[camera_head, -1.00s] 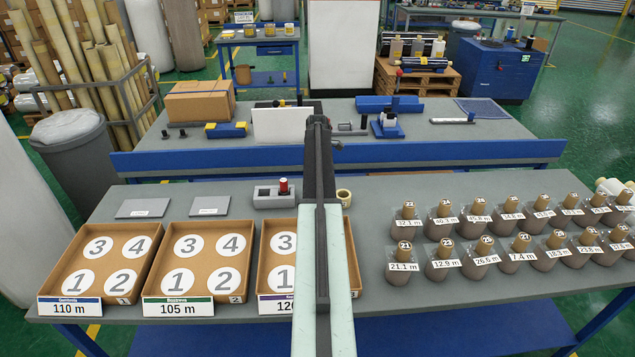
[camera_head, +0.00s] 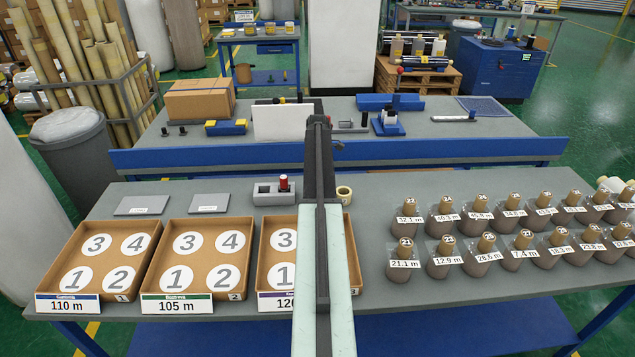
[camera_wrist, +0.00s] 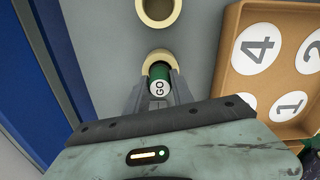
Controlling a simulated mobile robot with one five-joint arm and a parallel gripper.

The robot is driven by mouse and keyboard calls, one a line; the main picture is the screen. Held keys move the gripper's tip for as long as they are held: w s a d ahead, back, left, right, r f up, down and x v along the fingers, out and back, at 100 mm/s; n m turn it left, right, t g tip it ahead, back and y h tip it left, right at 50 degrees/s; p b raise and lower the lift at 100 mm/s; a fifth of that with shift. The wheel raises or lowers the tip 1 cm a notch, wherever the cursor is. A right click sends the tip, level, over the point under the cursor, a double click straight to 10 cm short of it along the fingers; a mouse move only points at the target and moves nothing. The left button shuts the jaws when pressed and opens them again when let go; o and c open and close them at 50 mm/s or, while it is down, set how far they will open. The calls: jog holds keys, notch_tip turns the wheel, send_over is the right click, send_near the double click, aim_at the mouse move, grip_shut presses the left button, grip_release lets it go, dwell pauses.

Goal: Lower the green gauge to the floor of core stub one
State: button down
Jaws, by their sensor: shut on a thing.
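The green gauge (camera_wrist: 159,88), marked GO on its end, is between the fingers of my gripper (camera_wrist: 158,100) in the wrist view. My gripper is shut on it. The gauge is at the mouth of a pale ring-shaped core stub (camera_wrist: 157,55), whose far rim shows beyond it. How deep the gauge sits is hidden. A second core stub (camera_wrist: 160,8) is at the top edge of the wrist view, open and apart. In the head view my arm hides the gauge and gripper; one core stub (camera_head: 344,195) shows just right of the arm.
A grey holder (camera_head: 266,198) with a red-topped piece (camera_head: 283,184) stands left of my arm. Cardboard trays with numbered circles (camera_head: 99,244) fill the left front. Several labelled wrapped rolls (camera_head: 404,264) stand at right. One tray (camera_wrist: 232,73) lies close right of my gripper in the wrist view.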

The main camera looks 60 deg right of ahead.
jog(key=shift+f, duration=0.1)
jog(key=c, duration=1)
grip_release()
notch_tip(320, 180, up, 8)
jog(key=p, duration=0.8)
jog(key=shift+f, duration=0.1)
jog(key=shift+w+a, duration=0.1)
